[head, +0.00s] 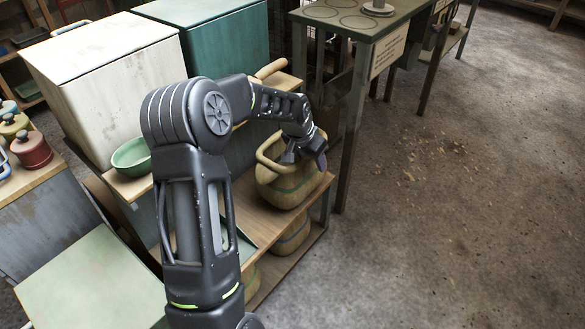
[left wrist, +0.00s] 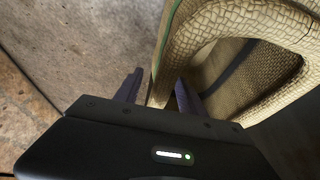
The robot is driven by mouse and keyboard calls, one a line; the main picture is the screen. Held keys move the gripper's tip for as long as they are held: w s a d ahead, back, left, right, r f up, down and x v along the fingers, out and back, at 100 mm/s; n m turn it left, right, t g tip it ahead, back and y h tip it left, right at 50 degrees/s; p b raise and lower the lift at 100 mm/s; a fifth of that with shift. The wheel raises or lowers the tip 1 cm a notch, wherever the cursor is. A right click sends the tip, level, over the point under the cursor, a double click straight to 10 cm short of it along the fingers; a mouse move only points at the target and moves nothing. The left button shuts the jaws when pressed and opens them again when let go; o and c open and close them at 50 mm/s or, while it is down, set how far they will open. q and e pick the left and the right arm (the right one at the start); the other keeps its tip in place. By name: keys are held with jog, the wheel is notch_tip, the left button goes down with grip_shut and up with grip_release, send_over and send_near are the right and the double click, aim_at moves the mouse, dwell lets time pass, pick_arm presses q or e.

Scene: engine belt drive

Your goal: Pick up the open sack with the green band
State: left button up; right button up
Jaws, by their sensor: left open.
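The open sack with the green band (head: 283,188) stands on the upper shelf of a low wooden rack in the head view. It is tan and woven, with a thick rolled rim. My left gripper (head: 305,158) is at the sack's rim on its right side. In the left wrist view the left gripper (left wrist: 157,88) is open, with its two dark fingers apart and the edge of the sack's wall (left wrist: 164,62) between them. The sack's rim and dark inside fill the upper right there. Whether the fingers touch the wall cannot be told. My right gripper is not in view.
Another banded sack (head: 292,238) sits on the shelf below. A green bowl (head: 131,158) is on a ledge to the left, near white and teal bins. A green table's leg (head: 352,130) stands close behind the sack.

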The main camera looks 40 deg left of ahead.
pick_arm(q)
jog(key=shift+f, duration=0.25)
dwell(0.3)
jog(key=shift+c, duration=0.2)
grip_shut()
jog(key=shift+d, duration=0.15)
dwell(1.0)
